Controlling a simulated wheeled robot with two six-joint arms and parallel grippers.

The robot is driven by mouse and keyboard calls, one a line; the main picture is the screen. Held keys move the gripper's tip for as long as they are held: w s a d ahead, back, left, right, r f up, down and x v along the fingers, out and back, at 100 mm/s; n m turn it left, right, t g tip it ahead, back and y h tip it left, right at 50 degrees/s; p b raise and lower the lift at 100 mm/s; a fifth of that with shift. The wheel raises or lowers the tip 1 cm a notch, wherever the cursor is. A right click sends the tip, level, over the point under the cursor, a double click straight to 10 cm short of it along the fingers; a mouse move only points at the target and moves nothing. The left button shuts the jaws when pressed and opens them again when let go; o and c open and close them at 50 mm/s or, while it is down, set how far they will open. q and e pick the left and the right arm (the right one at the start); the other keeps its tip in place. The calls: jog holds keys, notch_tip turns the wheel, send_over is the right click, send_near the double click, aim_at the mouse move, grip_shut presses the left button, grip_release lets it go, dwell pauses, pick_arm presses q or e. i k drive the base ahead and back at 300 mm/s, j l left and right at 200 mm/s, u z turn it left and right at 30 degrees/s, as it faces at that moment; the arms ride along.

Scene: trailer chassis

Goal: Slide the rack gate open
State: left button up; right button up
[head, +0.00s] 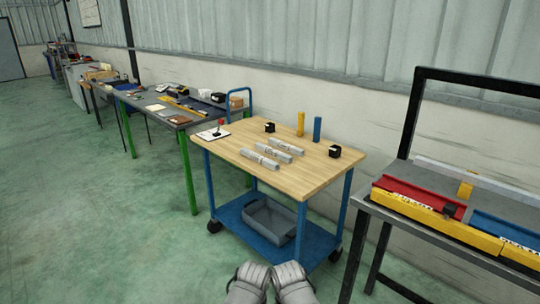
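A rack on a dark metal bench (391,219) stands at the right edge of the head view and is cut off there. It has a red channel (415,196) and a blue channel (505,230), with a yellow front strip (410,206) bearing partly readable lettering. A pale bar (500,187) with a yellow block (465,189) runs along behind the channels. A small black block (449,211) sits by the red channel's right end. I cannot tell for certain which part is the gate. Two grey parts of my arms show at the bottom centre; neither gripper's fingers are visible.
A wooden-topped blue cart (320,178) stands left of the rack, carrying grey cylinders (272,152), black blocks and upright yellow and blue pieces. A grey bin (268,220) is on its lower shelf. A cluttered green-legged table (150,118) stands farther left. Left floor is clear.

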aim_at(485, 242)
jog(key=z, duration=1.25)
